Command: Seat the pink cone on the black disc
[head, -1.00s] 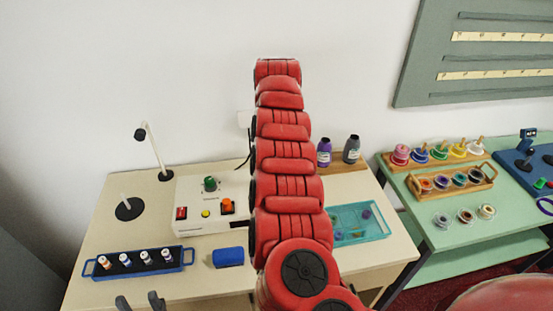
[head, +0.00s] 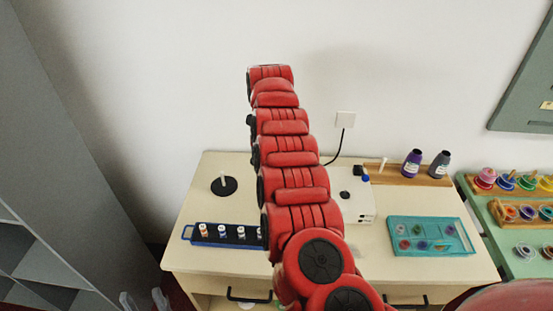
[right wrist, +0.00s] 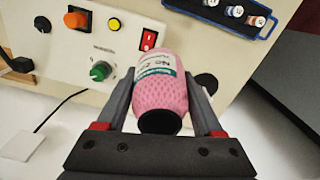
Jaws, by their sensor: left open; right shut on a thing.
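The pink cone (right wrist: 160,88) is a textured pink spool with a white and green label and a dark end facing the camera. My right gripper (right wrist: 163,80) is shut on it, one finger on each side. The red arm hides the cone and this gripper in the head view. The black disc (head: 229,190) lies flat on the table at the back left, with a pale upright peg. In the right wrist view a dark round patch behind the right finger looks like the disc (right wrist: 206,82). My left gripper (head: 143,301) is open and empty at the bottom edge.
A blue tray (head: 196,241) with several small spools stands in front of the disc. The white control box (head: 358,207) is partly behind the red arm. A teal tray (head: 400,246) lies on the right. Bare tabletop surrounds the disc.

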